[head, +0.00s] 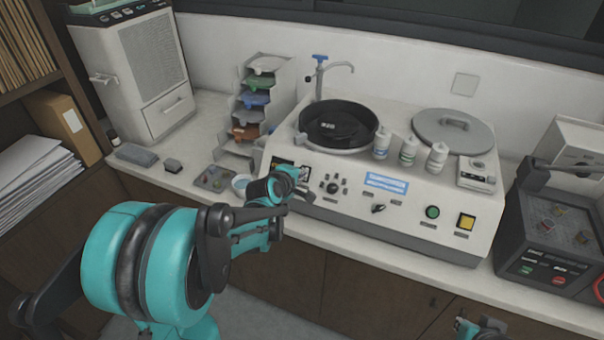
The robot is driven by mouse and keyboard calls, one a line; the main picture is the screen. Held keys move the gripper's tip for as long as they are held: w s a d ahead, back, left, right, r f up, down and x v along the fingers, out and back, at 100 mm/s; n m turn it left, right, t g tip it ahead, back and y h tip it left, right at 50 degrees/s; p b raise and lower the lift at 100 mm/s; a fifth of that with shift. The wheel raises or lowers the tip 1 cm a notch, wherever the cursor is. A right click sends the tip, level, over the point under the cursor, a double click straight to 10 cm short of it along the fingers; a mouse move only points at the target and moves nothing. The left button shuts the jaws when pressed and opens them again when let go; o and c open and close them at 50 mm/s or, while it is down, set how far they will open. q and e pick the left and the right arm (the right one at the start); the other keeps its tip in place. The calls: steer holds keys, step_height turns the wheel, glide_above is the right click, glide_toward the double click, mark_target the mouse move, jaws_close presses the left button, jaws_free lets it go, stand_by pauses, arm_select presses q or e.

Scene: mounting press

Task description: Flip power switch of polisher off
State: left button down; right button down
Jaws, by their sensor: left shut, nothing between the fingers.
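The polisher (450,200) is a white bench machine with a black round bowl (338,125), a tap and a sloped front panel. The panel carries a knob cluster (334,187), a blue display (386,183), a small black lever or knob (378,209), a green button (432,212) and a yellow square button (466,221). My left gripper (306,202) is shut and empty at the panel's left end. It and my wrist cover part of that end, and contact is unclear. I cannot make out the power switch or its position. Only a little of my right arm's end shows at the bottom right.
A grey lid (452,130) and several small bottles (409,151) stand on the polisher. A dark machine (550,235) is to its right. A rack of coloured discs (254,100) and a small tray (214,178) are left. The counter's front edge runs below the panel.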

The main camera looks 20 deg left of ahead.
arm_select(q)
steer(key=shift+w+f, duration=0.1)
steer(key=shift+w, duration=0.35)
steer(key=shift+s, duration=0.15)
steer(key=shift+r+p, duration=0.4)
steer(key=shift+r, duration=0.4)
